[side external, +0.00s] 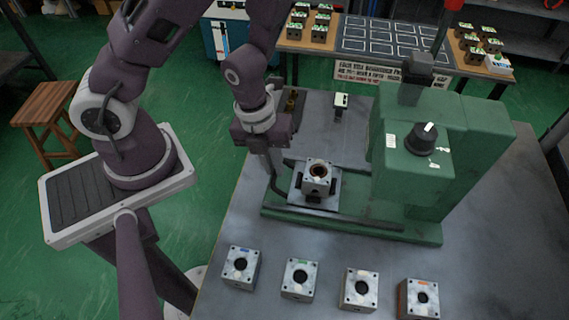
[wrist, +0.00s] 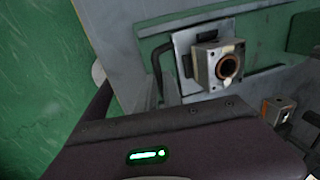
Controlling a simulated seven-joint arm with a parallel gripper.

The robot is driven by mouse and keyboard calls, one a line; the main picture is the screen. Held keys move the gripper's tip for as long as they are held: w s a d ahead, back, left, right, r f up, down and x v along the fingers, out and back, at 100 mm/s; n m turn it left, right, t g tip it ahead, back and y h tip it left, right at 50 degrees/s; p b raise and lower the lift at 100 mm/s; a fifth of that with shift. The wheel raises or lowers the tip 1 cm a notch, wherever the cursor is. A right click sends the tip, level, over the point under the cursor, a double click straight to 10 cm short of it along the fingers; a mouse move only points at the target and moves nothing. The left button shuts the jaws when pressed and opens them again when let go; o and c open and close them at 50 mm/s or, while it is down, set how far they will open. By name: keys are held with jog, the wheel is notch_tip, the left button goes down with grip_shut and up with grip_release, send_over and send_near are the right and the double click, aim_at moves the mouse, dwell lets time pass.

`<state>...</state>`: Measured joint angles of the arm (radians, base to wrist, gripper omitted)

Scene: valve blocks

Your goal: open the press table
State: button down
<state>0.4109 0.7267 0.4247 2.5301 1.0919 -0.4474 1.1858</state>
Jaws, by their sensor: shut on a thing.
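The press table (side external: 331,205) is a light metal sliding plate on the green press base, standing out to the left of the press head. A grey valve block (side external: 319,177) with a brown-ringed bore sits on it; the wrist view also shows the block (wrist: 218,65) and the plate (wrist: 184,48). A dark bent handle (side external: 275,184) is at the plate's left side and shows in the wrist view (wrist: 155,62). My gripper (side external: 267,168) points down at this handle and is shut on it. The fingertips' exact contact is small and partly hidden.
The green press (side external: 440,150) stands to the right. Several blocks line the bench front, including a blue-marked one (side external: 241,267) and an orange-marked one (side external: 420,298). A small white-topped item (side external: 341,104) stands behind. The bench (side external: 245,215) is bare left of the press base.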

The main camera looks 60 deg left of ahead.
jog(key=c, duration=1.5)
grip_release()
jog(key=w+a, duration=0.1)
jog(key=w+a+r+y, duration=0.1)
jog(key=w, duration=0.1)
jog(key=w+a+r+y, duration=0.1)
jog(key=w, duration=0.1)
jog(key=shift+a, duration=0.15)
jog(key=s+d+r+g+y, duration=0.1)
jog(key=s+d+r+g, duration=0.2)
jog(key=d+r, duration=0.2)
jog(key=f, duration=0.2)
jog(key=s+f, duration=0.1)
jog(key=f, duration=0.3)
jog(key=shift+s+a+f, duration=0.1)
jog(key=shift+s+a, duration=0.05)
jog(key=shift+a, duration=0.15)
jog(key=shift+f, duration=0.4)
